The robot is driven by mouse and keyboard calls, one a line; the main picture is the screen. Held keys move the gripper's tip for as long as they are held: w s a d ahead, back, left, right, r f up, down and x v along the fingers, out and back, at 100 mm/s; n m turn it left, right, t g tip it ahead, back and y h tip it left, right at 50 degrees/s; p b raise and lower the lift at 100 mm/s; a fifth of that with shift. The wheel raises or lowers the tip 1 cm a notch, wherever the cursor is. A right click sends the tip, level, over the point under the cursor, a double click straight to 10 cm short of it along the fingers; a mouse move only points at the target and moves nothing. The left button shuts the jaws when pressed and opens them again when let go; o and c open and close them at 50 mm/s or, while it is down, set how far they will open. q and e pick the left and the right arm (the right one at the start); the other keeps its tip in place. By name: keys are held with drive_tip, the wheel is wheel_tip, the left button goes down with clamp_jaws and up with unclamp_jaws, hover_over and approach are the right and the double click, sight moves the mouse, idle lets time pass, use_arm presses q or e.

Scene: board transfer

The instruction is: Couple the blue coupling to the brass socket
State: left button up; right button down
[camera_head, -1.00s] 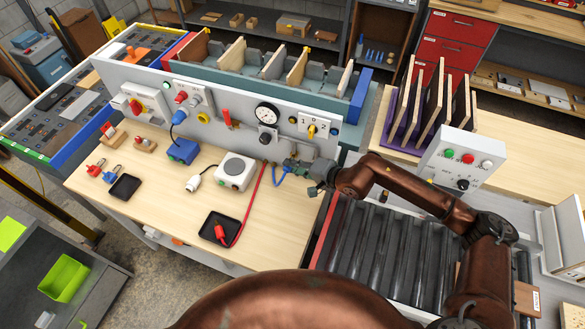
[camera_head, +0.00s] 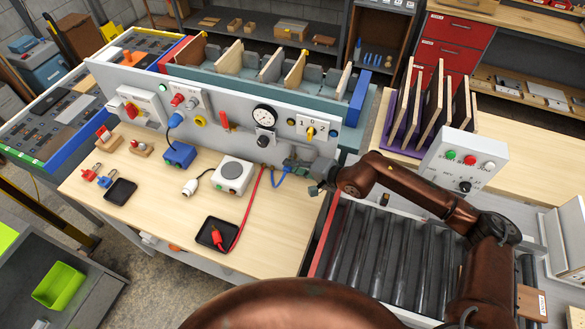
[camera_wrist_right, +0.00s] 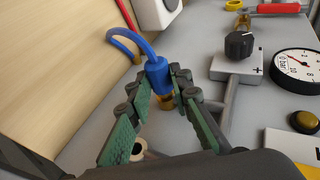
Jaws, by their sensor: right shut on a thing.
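My right gripper (camera_head: 297,165) is at the right end of the grey panel. In the right wrist view its green-padded fingers (camera_wrist_right: 164,90) are shut on the blue coupling (camera_wrist_right: 158,72). A blue hose loops from the coupling's back; it also shows in the head view (camera_head: 278,179). A brass part (camera_wrist_right: 166,102) shows between the fingertips at the coupling's front; I cannot tell whether it is the coupling's nose or a fitting. A brass ring with a dark hole (camera_wrist_right: 138,149), apparently the brass socket, shows lower left, apart from the coupling. My left gripper is not in view.
The panel carries a gauge (camera_head: 264,117), a black knob (camera_wrist_right: 239,45) and switches. A white box (camera_head: 232,177), a red lead (camera_head: 244,217) and black trays (camera_head: 216,232) lie on the wooden bench. Rollers (camera_head: 375,250) lie to the right.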

drive_tip(key=shift+w+d, duration=0.1)
drive_tip(key=shift+w, duration=0.1)
drive_tip(key=c, duration=1.7)
unclamp_jaws()
drive_tip(key=v, duration=1.2)
drive_tip(key=shift+s, duration=0.1)
drive_tip(key=shift+s+f, duration=0.1)
